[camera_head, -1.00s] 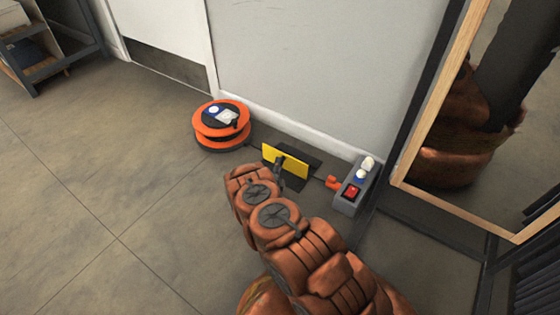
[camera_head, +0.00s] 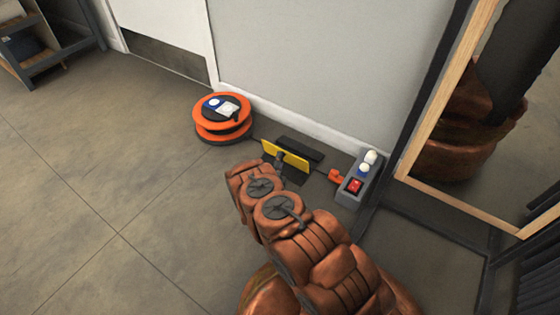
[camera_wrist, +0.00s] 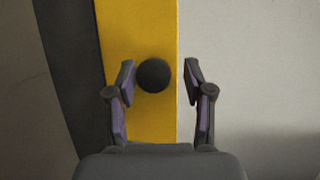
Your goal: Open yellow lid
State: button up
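The yellow lid (camera_head: 292,159) stands as a tilted strip on a low dark box on the floor near the wall. In the wrist view the lid (camera_wrist: 140,25) is a yellow band with a round black knob (camera_wrist: 153,75). My gripper (camera_wrist: 160,72) is open, with one finger on each side of the knob. Gaps show between the knob and both fingers, the right gap being wider. In the head view my arm covers part of the lid's front and the box, and the knob is hidden.
An orange cable reel (camera_head: 222,120) stands left of the lid. A grey unit with a red switch (camera_head: 355,186) and white knobs is to the right, beside an orange plug (camera_head: 336,175). A wood-framed mirror (camera_head: 405,152) stands at right.

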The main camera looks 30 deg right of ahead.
jog(key=shift+a, duration=0.1)
jog(key=v, duration=1)
jog(key=shift+a, duration=0.1)
jog(key=shift+v, duration=0.85)
jog(key=shift+r, duration=0.1)
